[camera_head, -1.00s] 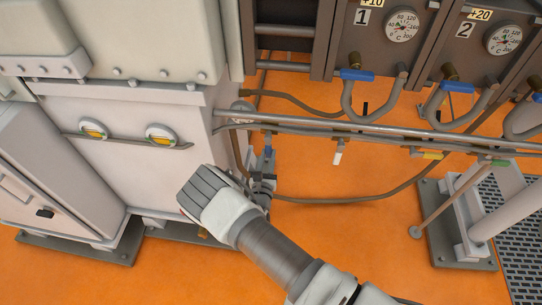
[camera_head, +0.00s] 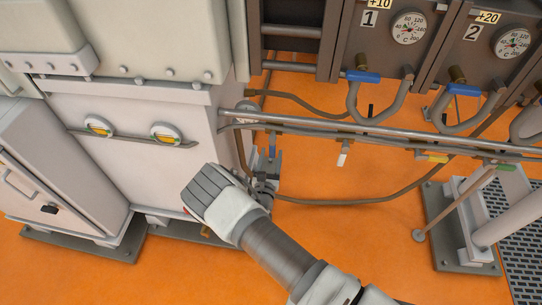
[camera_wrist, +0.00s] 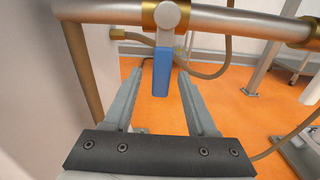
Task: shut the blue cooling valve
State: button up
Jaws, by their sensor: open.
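A blue valve handle (camera_wrist: 161,74) hangs straight down from a grey stem under a horizontal pipe with brass fittings in the wrist view. It lies crosswise to the pipe. My gripper (camera_wrist: 160,76) is open. Its two fingertips appear on either side of the handle, with a gap on each side; whether the handle is fully between them in depth I cannot tell. In the head view the blue handle (camera_head: 272,143) shows small below the pipe, just above my gripper's fingers (camera_head: 266,182), which are partly hidden by my wrist.
A pale cabinet (camera_head: 130,160) stands close at left. Long pipes (camera_head: 350,130) run to the right, with a white handle (camera_head: 343,156) and a yellow one (camera_head: 432,158). Gauge panels carry other blue levers (camera_head: 362,77). Orange floor (camera_head: 350,235) is clear below.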

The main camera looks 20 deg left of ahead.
jog(key=p+v, duration=0.2)
jog(key=v, duration=1.5)
jog(key=shift+s, duration=0.25)
jog(key=w+d+r+m+g+h+p, duration=0.1)
jog(key=w+d+r+m+h, duration=0.2)
jog(key=d+r+m+h, duration=0.3)
jog(key=w+d+r+m+g+h+p, duration=0.1)
jog(key=w+d+r+m+g+h, duration=0.2)
jog(key=r, duration=0.5)
jog(key=w+d+r+m+h+p, duration=0.1)
jog(key=w+d+r+m+h, duration=0.4)
jog(key=r, duration=0.3)
jog(key=s+d+r+m+g+y+p, duration=0.1)
jog(key=s+d+r+m+g, duration=0.25)
jog(key=d+r+m, duration=0.2)
jog(key=s+d+r+m+g+p, duration=0.2)
jog(key=s+d+r+m+g, duration=0.1)
jog(key=d+r+m+g, duration=0.3)
jog(key=s+d+r+m+g+y+p, duration=0.1)
jog(key=s+d+r+m+g, duration=0.2)
jog(key=d+r+m, duration=0.3)
jog(key=s+d+r+m+t+y+p, duration=0.1)
jog(key=s+r+m+t+y+p, duration=0.2)
jog(key=s+r+m+y, duration=0.4)
notch_tip(320, 180, up, 7)
jog(key=shift+s+d+f+t+y, duration=0.1)
jog(key=shift+s+d+t+y, duration=0.2)
jog(key=shift+s+t, duration=0.5)
